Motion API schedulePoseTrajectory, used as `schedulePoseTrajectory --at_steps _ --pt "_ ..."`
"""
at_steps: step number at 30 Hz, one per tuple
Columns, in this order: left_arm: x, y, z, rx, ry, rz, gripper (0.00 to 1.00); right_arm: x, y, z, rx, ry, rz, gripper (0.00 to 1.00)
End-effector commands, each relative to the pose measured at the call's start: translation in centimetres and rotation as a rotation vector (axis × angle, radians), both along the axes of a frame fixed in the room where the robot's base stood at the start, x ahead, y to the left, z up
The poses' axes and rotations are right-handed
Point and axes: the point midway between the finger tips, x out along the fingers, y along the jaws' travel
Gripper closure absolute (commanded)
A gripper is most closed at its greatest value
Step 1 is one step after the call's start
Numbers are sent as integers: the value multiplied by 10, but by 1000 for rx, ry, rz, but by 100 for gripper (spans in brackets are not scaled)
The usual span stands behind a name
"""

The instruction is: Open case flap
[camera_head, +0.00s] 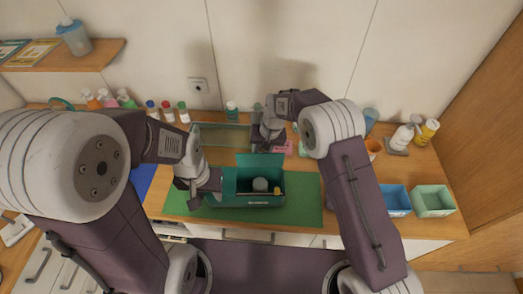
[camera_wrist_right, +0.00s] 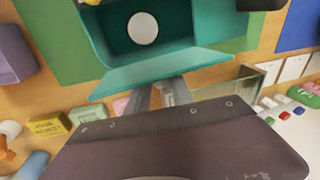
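The teal case (camera_head: 232,199) stands on a green mat (camera_head: 305,205), its top open. A pale round item (camera_head: 260,184) and a small yellow item (camera_head: 277,190) are inside. The case's flap (camera_head: 262,160) stands up along the far side, and shows edge-on in the right wrist view (camera_wrist_right: 160,70). My left gripper (camera_head: 212,186) is at the case's left end; its fingertips are too small to read. My right gripper (camera_head: 268,140) is just behind the flap. In the right wrist view, its fingers (camera_wrist_right: 160,95) run behind the flap, which hides their tips; contact is unclear.
A glass-sided box (camera_head: 222,136) stands behind the case. Several bottles (camera_head: 167,110) line the wall. Blue (camera_head: 396,200) and green (camera_head: 433,201) bins stand at the right. The mat right of the case is clear.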

Motion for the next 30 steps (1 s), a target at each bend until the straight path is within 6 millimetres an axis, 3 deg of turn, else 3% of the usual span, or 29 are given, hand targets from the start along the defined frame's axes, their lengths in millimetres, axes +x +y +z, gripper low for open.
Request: schedulePoseTrajectory --at_steps 10,21,30 --pt "0 0 -2 0 0 0 64 1 0 5 1 -5 0 69" --pt "0 0 -18 0 0 0 64 -3 -15 75 3 -6 0 69" --pt "0 0 -19 0 0 0 64 -5 -18 89 0 -2 0 69"
